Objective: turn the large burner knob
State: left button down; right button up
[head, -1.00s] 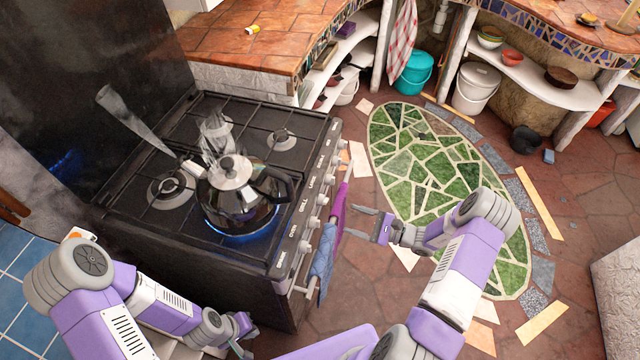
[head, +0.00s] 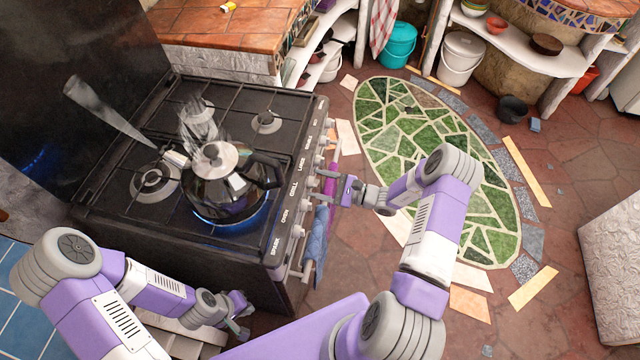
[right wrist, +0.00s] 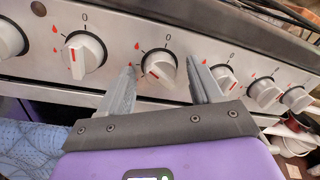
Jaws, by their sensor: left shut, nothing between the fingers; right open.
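A row of pale burner knobs runs along the black stove's (head: 150,108) front edge, with small labels beside them, one apparently reading LARGE. In the right wrist view one knob (right wrist: 160,68) lies between my right fingers, its red mark pointing lower left. I cannot firmly match it to its label. My right gripper (head: 322,183) is open at the knob row; it also shows in the right wrist view (right wrist: 164,82). I cannot tell whether the fingers touch the knob. My left gripper (head: 240,318) is shut and empty, low by the stove's near side.
A dark kettle (head: 225,180) stands over a blue flame on the front burner. A blue towel (head: 316,245) and a purple cloth (head: 332,180) hang at the stove front. A neighbouring knob (right wrist: 85,50) sits left of my right fingers. The green mosaic floor (head: 420,130) is clear.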

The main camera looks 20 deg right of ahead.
jog(key=shift+c, duration=0.3)
jog(key=c, duration=1)
jog(key=shift+m, duration=0.3)
jog(key=shift+w+r+m+g+p, duration=0.1)
jog(key=shift+m+g+p, duration=0.5)
jog(key=shift+m, duration=2.15)
jog(key=shift+m+p, duration=1.05)
jog(key=shift+m, duration=1.7)
